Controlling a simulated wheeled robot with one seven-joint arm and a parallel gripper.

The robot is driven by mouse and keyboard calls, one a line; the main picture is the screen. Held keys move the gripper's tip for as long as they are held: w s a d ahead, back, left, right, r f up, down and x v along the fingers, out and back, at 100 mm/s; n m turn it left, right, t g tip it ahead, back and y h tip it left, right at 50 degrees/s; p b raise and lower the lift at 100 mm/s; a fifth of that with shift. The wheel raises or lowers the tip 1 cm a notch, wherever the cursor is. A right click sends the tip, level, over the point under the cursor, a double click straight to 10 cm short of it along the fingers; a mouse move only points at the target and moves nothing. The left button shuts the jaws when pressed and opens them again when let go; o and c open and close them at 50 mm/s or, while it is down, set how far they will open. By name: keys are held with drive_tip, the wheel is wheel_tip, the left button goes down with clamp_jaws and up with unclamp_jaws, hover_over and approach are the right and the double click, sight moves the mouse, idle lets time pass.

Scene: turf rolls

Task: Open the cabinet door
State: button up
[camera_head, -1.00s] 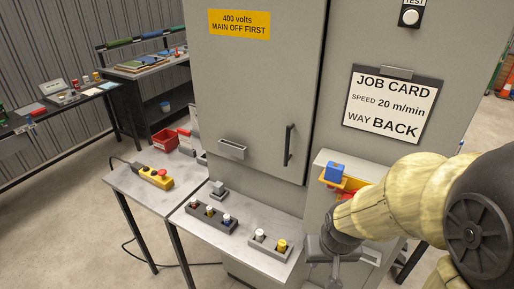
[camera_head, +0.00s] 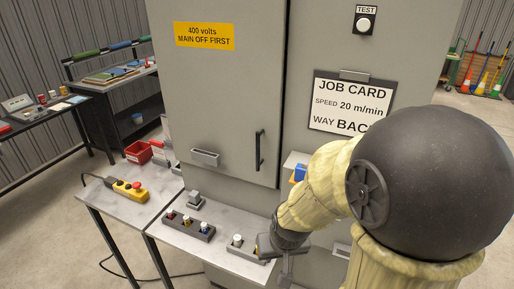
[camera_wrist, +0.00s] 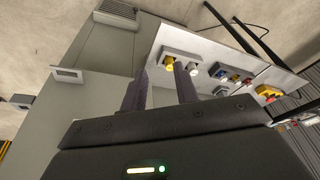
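The grey cabinet door (camera_head: 215,95) is shut in the head view, with a yellow "400 volts MAIN OFF FIRST" sign (camera_head: 204,35) at its top. Its dark vertical handle (camera_head: 260,149) is near the door's right edge. A small grey box-like fitting (camera_head: 205,158) sits at its lower left. My gripper (camera_head: 287,272) is low, below and right of the handle and apart from it, in front of the bench's right end. In the wrist view its two fingers (camera_wrist: 163,88) stand apart with nothing seen held between them. The handle cannot be made out in the wrist view.
A narrow bench (camera_head: 225,247) under the door carries knob blocks (camera_head: 189,225) and a white knob (camera_head: 237,240). A yellow pendant with a red button (camera_head: 127,188) lies to the left. A job card (camera_head: 350,103) hangs right of the door. My arm covers the lower right.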

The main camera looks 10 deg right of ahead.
drive_tip(key=w+a+r+m+t+h+p, duration=0.1)
drive_tip(key=w+a+m+t+h+p, duration=0.15)
drive_tip(key=w+p, duration=0.35)
drive_tip(key=w+a+r+m+t+h+p, duration=0.1)
drive_tip(key=w+r+m+t+p, duration=0.15)
drive_tip(key=w+p, duration=0.3)
wheel_tip(320, 180, up, 9)
drive_tip(key=a+n+t+h+p, duration=0.1)
drive_tip(key=t+h+p, duration=0.2)
drive_tip(key=t+p, duration=0.4)
drive_tip(key=shift+a+t+p, duration=0.3)
drive_tip(key=shift+t, duration=0.4)
drive_tip(key=shift+f+b, duration=0.15)
drive_tip(key=shift+b, duration=0.2)
drive_tip(key=w+b, duration=0.1)
drive_tip(key=b, duration=0.4)
drive_tip(key=shift+w+f, duration=0.1)
drive_tip(key=shift+w, duration=0.2)
drive_tip(key=w+d+b, duration=0.1)
drive_tip(key=b, duration=0.5)
drive_tip(key=shift+b, duration=0.35)
